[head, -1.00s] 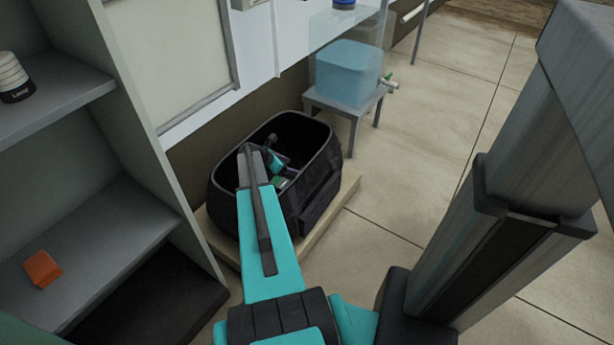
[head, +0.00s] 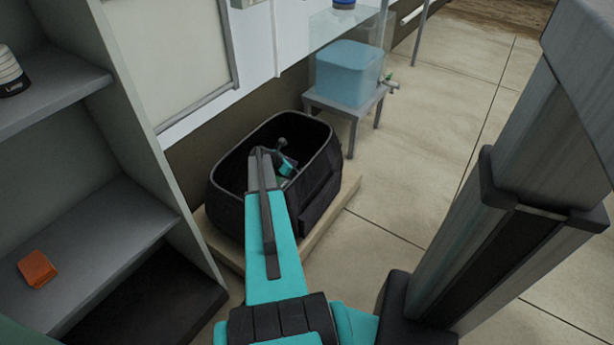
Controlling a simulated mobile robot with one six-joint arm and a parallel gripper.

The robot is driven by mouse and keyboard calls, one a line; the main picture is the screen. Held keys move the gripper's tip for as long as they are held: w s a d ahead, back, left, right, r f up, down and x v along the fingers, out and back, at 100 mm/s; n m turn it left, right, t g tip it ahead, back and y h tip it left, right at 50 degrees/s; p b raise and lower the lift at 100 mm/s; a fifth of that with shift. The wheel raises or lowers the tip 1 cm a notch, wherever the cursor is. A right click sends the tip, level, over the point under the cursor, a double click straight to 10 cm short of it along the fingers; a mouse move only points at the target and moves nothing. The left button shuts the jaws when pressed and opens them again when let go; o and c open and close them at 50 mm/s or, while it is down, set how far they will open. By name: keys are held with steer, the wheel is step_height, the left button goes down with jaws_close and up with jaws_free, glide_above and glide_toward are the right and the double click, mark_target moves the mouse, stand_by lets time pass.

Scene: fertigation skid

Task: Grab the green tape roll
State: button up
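A black open-topped tool bag (head: 225,205) stands on a low pale board. My teal arm reaches over its near rim, and my gripper (head: 286,163) is inside the bag's opening. The gripper is small and partly behind my own wrist, so I cannot tell whether its fingers are open or shut. I cannot make out the green tape roll clearly now; the bag's inside is dark and my arm covers part of it.
A grey shelf unit (head: 110,235) stands close on the left, with an orange block (head: 37,268) and a white container (head: 10,72). A blue tank (head: 347,73) sits on a grey stand (head: 345,106) behind the bag.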

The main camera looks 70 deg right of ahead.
steer(key=shift+b+x, duration=0.9)
steer(key=shift+x, duration=1.35)
steer(key=shift+w, duration=0.15)
steer(key=c, duration=1)
steer(key=shift+c, duration=0.2)
step_height(320, 180, up, 18)
steer(key=p, duration=0.6)
